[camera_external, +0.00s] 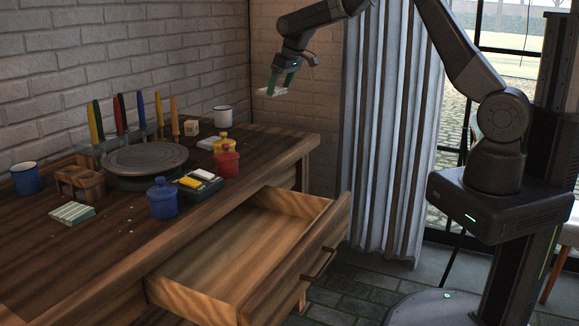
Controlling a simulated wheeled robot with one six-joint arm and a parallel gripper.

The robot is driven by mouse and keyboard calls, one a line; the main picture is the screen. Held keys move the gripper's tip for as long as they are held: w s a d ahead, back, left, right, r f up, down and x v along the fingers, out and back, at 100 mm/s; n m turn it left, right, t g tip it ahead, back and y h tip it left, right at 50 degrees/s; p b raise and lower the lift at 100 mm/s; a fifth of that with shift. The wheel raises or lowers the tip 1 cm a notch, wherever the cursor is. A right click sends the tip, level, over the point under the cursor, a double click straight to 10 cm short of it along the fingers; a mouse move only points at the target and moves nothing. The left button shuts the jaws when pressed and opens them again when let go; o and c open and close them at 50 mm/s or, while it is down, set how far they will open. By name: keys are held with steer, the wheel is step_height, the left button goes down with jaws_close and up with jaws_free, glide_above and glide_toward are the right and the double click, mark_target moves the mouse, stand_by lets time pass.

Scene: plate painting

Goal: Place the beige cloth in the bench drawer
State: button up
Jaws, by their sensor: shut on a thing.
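My gripper (277,84) is raised above the far right end of the bench, pointing down. It is shut on a small, pale, flat thing that looks like the beige cloth (270,92); its exact colour is hard to tell at this size. The cloth hangs clear of the bench top.
On the bench stand a turntable (146,157), blue (162,200), red (227,163) and yellow (223,144) pots, a paint box (198,183), a blue mug (26,179), a white mug (223,117) and a striped cloth (72,213). Upright coloured tools stand behind. A curtain (385,150) hangs to the right.

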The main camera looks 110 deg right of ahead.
steer(key=w+a+f+n+b, duration=0.1)
steer(key=w+a+n+b, duration=0.3)
steer(key=w+a, duration=0.8)
steer(key=n+t+y+b, duration=0.2)
steer(key=n+y+b, duration=0.3)
steer(key=b, duration=0.9)
glide_above(239, 285)
steer(key=s, duration=0.2)
steer(key=n+h, duration=0.1)
steer(key=f, duration=1.9)
steer(key=f+b, duration=0.1)
steer(key=f, duration=0.8)
steer(key=shift+w+f, duration=0.25)
steer(key=shift+f, duration=0.1)
steer(key=shift+f, duration=0.1)
steer(key=o, duration=0.7)
steer(key=shift+g, duration=0.3)
steer(key=shift+c, duration=0.2)
